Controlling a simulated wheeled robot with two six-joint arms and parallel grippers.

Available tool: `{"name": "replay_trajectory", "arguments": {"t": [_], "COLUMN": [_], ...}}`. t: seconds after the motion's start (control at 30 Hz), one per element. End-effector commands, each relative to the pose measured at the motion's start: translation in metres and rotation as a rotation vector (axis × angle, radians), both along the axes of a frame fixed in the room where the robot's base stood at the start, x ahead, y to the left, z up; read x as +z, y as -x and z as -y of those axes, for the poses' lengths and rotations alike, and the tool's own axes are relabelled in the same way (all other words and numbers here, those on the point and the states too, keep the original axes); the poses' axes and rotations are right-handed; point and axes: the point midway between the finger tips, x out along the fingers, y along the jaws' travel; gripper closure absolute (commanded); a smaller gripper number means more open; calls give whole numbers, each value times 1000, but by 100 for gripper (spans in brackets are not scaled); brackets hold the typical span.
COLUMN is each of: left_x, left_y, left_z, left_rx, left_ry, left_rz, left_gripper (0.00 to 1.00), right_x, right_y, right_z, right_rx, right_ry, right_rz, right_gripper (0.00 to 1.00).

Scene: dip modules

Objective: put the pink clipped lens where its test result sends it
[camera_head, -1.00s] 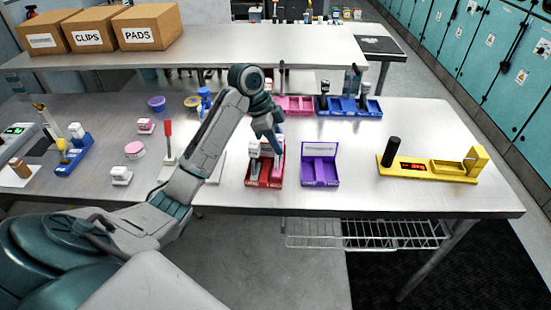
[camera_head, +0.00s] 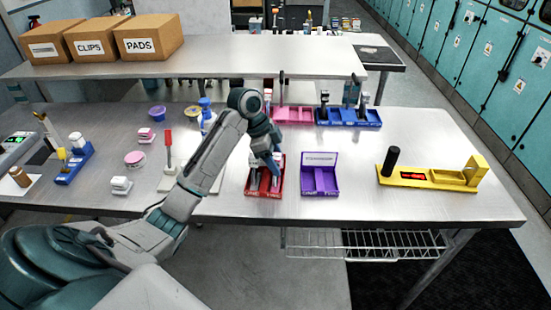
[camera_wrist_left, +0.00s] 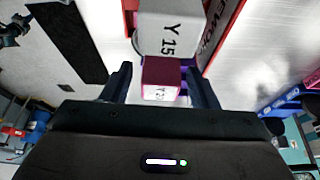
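A pink block (camera_wrist_left: 160,76) with a white printed label, likely the pink clipped lens, sits between the two fingers of my left gripper (camera_wrist_left: 162,88) in the left wrist view. A small gap shows beside it, and the fingers look open around it. A grey block (camera_wrist_left: 170,32) marked "Y 15" stands just beyond it. In the head view my left gripper (camera_head: 271,165) is low over the red tray (camera_head: 263,194), whose wall (camera_wrist_left: 221,28) with "REWORK" lettering shows in the wrist view. The gripper and arm partly hide what stands in the tray. My right gripper is not in view.
A purple two-compartment tray (camera_head: 320,192) stands empty to the right. A yellow device (camera_head: 440,178) with a red display is farther right. Pink (camera_head: 294,122) and blue (camera_head: 370,123) trays stand behind. Clear table lies between the purple tray and the device.

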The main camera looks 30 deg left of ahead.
Motion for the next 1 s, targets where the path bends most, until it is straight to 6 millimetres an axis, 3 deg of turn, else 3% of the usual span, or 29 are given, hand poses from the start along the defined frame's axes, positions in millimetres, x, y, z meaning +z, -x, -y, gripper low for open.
{"name": "replay_trajectory", "arguments": {"t": [0.27,0.53,0.6,0.7,1.0], "left_x": [5,48,71,89,113], "left_y": [0,8,12,15,20], "left_z": [-1,-19,-24,-31,-42], "left_rx": [1,2,2,1,1], "left_ry": [-2,-5,-3,-2,0], "left_rz": [1,5,0,0,0], "left_gripper": [46,46,46,46,46], "right_x": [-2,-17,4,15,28], "right_y": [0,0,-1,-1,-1], "right_z": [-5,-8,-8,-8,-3], "right_rx": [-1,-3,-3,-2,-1], "right_ry": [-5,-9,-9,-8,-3], "right_rz": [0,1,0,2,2], "right_gripper": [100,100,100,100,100]}}
